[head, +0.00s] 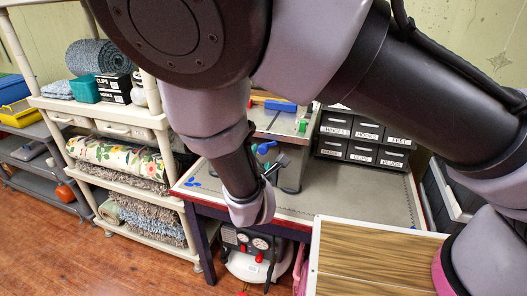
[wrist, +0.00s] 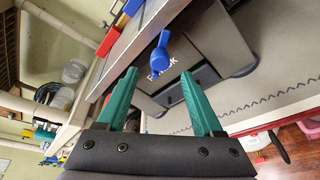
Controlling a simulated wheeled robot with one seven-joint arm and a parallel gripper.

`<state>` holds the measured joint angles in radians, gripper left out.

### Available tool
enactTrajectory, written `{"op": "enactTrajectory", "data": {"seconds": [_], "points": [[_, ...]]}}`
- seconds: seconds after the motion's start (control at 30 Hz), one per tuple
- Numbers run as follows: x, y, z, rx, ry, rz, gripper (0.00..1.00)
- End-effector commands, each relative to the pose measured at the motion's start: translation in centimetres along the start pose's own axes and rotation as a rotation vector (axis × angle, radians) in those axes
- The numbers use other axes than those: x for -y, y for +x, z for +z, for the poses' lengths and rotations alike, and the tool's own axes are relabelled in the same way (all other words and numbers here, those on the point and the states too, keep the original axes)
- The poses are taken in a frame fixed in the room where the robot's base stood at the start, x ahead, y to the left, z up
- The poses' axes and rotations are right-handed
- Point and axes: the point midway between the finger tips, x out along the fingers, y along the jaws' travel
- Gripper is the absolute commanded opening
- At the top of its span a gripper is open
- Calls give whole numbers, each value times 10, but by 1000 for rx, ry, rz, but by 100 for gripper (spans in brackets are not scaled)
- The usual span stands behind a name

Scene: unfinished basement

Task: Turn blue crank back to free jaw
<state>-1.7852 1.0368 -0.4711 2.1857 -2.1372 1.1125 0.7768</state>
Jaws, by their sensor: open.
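I cannot make out the jaw clearly, and my arm covers part of the unit in the head view.
The grey-topped workbench (head: 345,190) has bare surface right of the unit. Labelled dark drawers (head: 362,135) stand at its back. A blue block (head: 281,106) lies on the raised top. A shelf rack (head: 100,118) stands left, and a wooden-topped surface (head: 375,260) is in front right.

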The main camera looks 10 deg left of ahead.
Motion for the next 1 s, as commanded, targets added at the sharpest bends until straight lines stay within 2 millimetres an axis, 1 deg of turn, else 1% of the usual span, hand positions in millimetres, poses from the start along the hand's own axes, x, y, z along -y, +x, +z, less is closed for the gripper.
{"op": "enactTrajectory", "data": {"seconds": [0.03,0.1,0.3,0.4,0.5,0.77,0.8,0.87,0.9,0.93,0.97,1.0], "points": [[1,12,1,3,0,-1,68],[1,25,1,4,0,-1,68],[1,55,1,2,0,-2,68],[0,63,0,2,2,-2,68],[0,67,1,2,2,-2,68],[0,68,1,1,2,-2,68],[0,68,1,1,2,-2,53],[0,68,1,1,2,-2,30],[0,68,1,1,2,-2,14],[0,68,1,1,2,-2,3],[0,68,1,1,2,-2,0],[0,68,1,1,2,-2,0]]}}
